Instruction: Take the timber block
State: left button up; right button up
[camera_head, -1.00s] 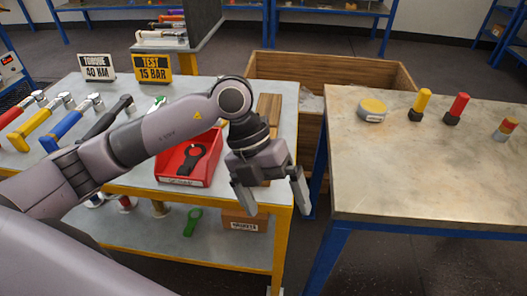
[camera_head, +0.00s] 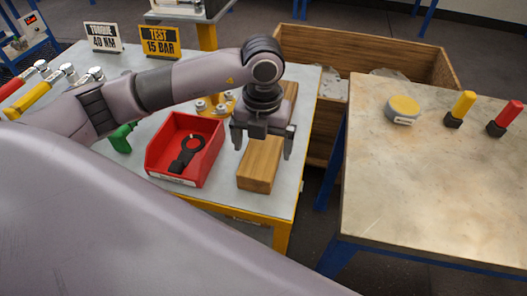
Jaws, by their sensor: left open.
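The timber block (camera_head: 262,163) is a long, light-brown wooden bar. It lies on the grey top of the yellow-framed table (camera_head: 212,193), near its right edge and to the right of the red bin. My left gripper (camera_head: 262,150) points down over the block. Its two fingers are apart, one to each side of the block in the picture. I cannot tell whether they touch it. The gripper and wrist hide the middle of the block; a far part shows behind them. My right gripper is not in view.
A red bin (camera_head: 160,150) with a black tool (camera_head: 187,155) stands left of the block. A wooden crate (camera_head: 420,52) is behind. A gap separates the tables.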

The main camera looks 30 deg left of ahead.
pick_arm(q)
jog(key=shift+f, duration=0.75)
jog(key=shift+w, duration=0.1)
jog(key=c, duration=1.2)
jog(key=shift+r, duration=0.1)
